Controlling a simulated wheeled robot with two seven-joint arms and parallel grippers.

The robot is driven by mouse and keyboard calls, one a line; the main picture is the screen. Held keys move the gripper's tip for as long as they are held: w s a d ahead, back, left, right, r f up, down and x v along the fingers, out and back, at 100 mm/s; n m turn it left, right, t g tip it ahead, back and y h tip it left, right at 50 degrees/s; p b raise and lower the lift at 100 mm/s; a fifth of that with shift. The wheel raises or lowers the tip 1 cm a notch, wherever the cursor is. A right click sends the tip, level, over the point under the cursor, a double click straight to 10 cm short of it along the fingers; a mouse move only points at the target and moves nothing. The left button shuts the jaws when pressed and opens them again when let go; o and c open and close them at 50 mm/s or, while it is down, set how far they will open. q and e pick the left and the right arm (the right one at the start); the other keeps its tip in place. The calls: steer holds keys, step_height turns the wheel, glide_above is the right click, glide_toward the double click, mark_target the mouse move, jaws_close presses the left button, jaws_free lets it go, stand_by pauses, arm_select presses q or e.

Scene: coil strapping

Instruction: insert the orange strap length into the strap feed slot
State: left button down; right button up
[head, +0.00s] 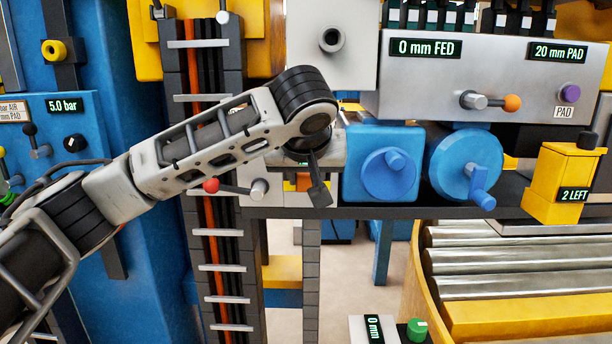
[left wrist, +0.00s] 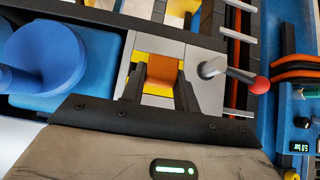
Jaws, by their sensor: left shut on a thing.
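My left gripper (left wrist: 160,82) is shut on the orange strap length (left wrist: 163,74), which shows as a short orange piece between the two dark fingers. It is in front of a yellow part (left wrist: 148,58) on a grey metal plate. The opening of the strap feed slot cannot be made out; the strap and fingers cover that spot. I cannot tell whether the strap tip touches it or is inside. In the head view my left gripper (head: 318,190) is in front of the same plate, with a bit of orange strap (head: 303,182) behind it. My right gripper is not in view.
A red-knobbed lever (head: 211,185) is close left of the gripper. A blue block with a round knob (head: 388,174) and a blue handwheel (head: 465,165) stand to the right. The display (head: 425,48) reads 0 mm FED. Rollers (head: 500,265) lie lower right.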

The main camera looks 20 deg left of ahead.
arm_select(q)
steer(key=shift+w+a, duration=0.2)
steer(key=shift+w, duration=0.4)
steer(key=shift+w+a, duration=0.15)
steer(key=shift+w, duration=0.45)
steer(key=c, duration=1)
jaws_free()
steer(key=shift+o, duration=0.2)
